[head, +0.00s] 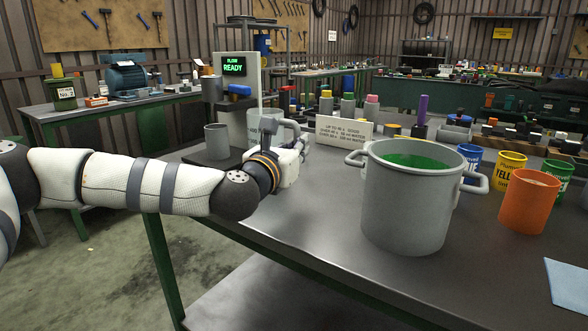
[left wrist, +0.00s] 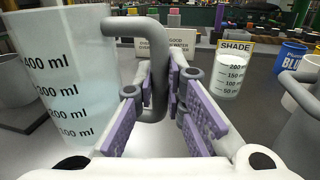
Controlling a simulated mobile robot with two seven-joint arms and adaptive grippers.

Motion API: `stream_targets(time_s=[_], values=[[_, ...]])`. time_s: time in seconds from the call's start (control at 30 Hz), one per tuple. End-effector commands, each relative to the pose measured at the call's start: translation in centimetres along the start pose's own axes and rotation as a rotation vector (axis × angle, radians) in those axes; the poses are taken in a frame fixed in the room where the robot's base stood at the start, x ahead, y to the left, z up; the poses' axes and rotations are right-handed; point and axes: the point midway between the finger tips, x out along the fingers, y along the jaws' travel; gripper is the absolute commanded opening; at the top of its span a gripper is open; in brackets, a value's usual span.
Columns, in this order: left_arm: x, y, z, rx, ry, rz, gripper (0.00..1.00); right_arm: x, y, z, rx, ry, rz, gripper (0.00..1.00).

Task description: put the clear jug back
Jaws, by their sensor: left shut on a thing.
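The clear jug (left wrist: 65,75) has dark ml marks, a pale watery filling and a grey handle (left wrist: 157,60). It fills the left of the left wrist view and looks upright. My left gripper (left wrist: 164,92), with purple pads, is shut on the handle. In the head view the jug (head: 266,124) shows partly behind my left gripper (head: 298,155), in front of the dispenser. Its base is hidden there, so I cannot tell whether it touches the table. My right gripper is in neither view.
A dispenser (head: 238,95) reading READY stands behind, with a grey cup (head: 217,140) on it. A sign (head: 343,132) stands to its right. A large grey pot (head: 408,205) of green liquid and an orange cup (head: 530,202) stand right. A SHADE beaker (left wrist: 231,76) stands near. The front table (head: 300,215) is clear.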

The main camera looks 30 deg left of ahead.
Motion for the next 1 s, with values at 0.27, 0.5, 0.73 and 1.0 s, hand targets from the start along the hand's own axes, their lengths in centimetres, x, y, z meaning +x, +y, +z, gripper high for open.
stream_targets(time_s=[0.27, 0.5, 0.73, 1.0], values=[[1.4, 1.1, -3.6, 0.002, 0.002, 0.0, 0.0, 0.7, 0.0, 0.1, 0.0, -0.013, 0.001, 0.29], [1.3, 1.1, -4.9, 0.0, -0.004, 0.0, 0.0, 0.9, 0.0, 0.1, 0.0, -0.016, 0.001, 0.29], [1.3, 1.1, -5.0, -0.001, -0.002, 0.0, 0.31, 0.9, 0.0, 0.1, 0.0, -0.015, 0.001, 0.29], [1.2, 1.1, -5.0, -0.001, -0.002, 0.0, 0.31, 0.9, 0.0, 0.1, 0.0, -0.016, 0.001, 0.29]])
